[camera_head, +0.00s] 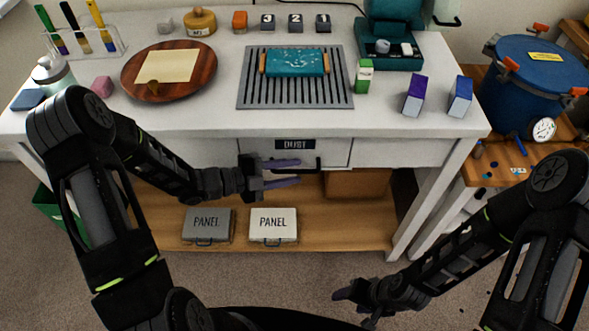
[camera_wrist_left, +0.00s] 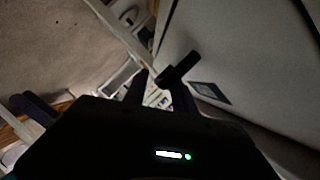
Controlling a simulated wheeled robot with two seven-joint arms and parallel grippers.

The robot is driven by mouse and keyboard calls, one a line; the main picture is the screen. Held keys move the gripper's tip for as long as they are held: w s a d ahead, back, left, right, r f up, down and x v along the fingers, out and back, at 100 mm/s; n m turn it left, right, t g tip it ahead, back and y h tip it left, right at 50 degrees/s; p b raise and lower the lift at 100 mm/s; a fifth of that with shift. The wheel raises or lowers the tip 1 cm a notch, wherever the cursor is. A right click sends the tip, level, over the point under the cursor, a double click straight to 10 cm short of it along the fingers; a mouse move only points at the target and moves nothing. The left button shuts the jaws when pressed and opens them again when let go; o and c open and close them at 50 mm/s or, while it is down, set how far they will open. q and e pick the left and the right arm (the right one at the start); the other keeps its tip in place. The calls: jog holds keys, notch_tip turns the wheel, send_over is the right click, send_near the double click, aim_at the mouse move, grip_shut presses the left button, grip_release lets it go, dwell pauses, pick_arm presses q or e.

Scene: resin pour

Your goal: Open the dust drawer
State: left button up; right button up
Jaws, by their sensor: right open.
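The dust drawer (camera_head: 325,151) is in the white bench front, under a black "DUST" label (camera_head: 295,144). Its front looks flush with the bench, so it appears shut. Its black bar handle (camera_head: 318,163) sits below the label, partly hidden by my left gripper. My left gripper (camera_head: 284,172) is at the handle with its two fingers apart. In the left wrist view the handle (camera_wrist_left: 180,70) shows just ahead of the fingers; I cannot tell whether it lies between them. My right gripper (camera_head: 345,294) is open and empty, low in front of the bench.
A slotted grey grate (camera_head: 245,92) with a teal piece (camera_head: 296,62) lies on the bench top above the drawer. Two "PANEL" cases (camera_head: 208,225) (camera_head: 273,225) and a cardboard box (camera_head: 357,183) stand on the lower shelf. A blue pressure pot (camera_head: 535,85) stands right.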

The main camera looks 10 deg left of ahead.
pick_arm(q)
jog(key=shift+w+d+f, duration=0.15)
jog(key=shift+w+d, duration=0.2)
jog(key=shift+d, duration=0.2)
grip_shut()
dwell(1.1)
